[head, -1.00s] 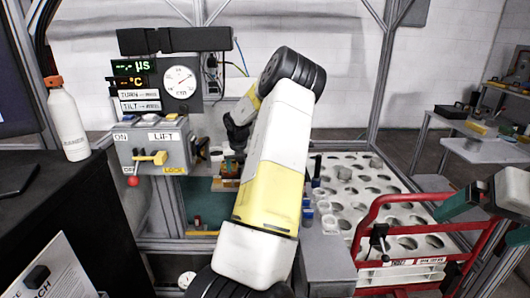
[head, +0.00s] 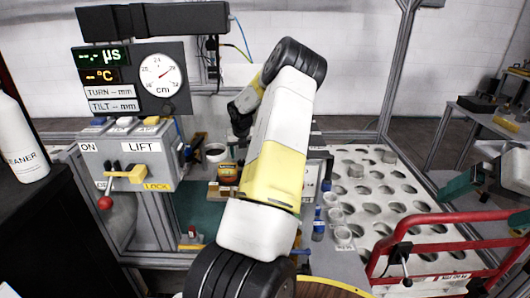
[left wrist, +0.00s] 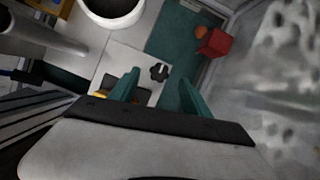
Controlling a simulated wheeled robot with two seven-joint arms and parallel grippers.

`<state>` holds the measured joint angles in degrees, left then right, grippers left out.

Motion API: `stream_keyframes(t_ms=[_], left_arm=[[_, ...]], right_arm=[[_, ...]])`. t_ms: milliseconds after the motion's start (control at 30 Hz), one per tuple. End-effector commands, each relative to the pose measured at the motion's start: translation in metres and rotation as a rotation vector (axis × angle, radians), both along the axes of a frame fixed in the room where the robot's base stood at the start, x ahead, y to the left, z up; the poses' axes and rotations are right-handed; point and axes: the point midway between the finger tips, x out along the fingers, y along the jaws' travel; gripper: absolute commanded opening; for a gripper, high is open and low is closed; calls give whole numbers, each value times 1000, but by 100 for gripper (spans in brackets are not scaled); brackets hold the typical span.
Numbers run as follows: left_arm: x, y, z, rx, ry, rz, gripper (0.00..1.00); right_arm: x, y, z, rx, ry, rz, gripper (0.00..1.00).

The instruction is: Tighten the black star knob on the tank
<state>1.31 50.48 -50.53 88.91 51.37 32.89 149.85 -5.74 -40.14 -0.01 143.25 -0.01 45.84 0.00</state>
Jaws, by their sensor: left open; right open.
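The small black star knob (left wrist: 159,71) shows in the left wrist view, at the edge of a pale flat surface (left wrist: 126,60). I cannot tell whether that surface is part of the tank. My left gripper (left wrist: 160,77) is open, with its green fingers on either side of the knob in that picture. The gap to the knob is unclear. In the head view my left arm crosses the middle and its wrist hangs behind it; its fingertips and the knob are not clear there. My right gripper (head: 488,204) is open and empty at the right edge.
A lift control box (head: 138,158) with a red-balled lever and a dial gauge (head: 155,82) stand at left. A white rack with round holes (head: 376,215) and a red-framed gate (head: 437,224) are at right. A red block (left wrist: 215,43) lies near the knob.

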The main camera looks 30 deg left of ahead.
Motion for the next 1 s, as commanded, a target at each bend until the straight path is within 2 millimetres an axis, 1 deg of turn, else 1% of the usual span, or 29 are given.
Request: stream_keyframes(t_ms=[33,100,233,400,633,767,800,867,900,933,1000], left_arm=[[2,3,-9,1,2,0,56],[5,6,-19,1,2,0,56],[10,9,-34,1,1,-1,56],[14,11,-41,1,0,-2,56],[14,11,-41,1,0,-2,56],[14,11,-41,1,0,-2,30],[14,11,-41,1,0,-2,22],[14,11,-41,1,0,-2,10],[14,11,-41,1,-1,-1,3],[14,11,-41,1,-1,-1,0],[14,11,-41,1,-1,-2,0]], right_arm=[[0,0,0,0,0,0,100],[0,0,0,0,0,0,100],[0,0,0,0,0,0,100],[0,0,0,0,0,0,100],[0,0,0,0,1,0,100],[0,0,0,0,1,0,100],[0,0,0,0,1,0,100],[0,0,0,0,1,0,100],[0,0,0,0,1,0,100],[0,0,0,0,1,0,100],[0,0,0,0,1,0,100]])
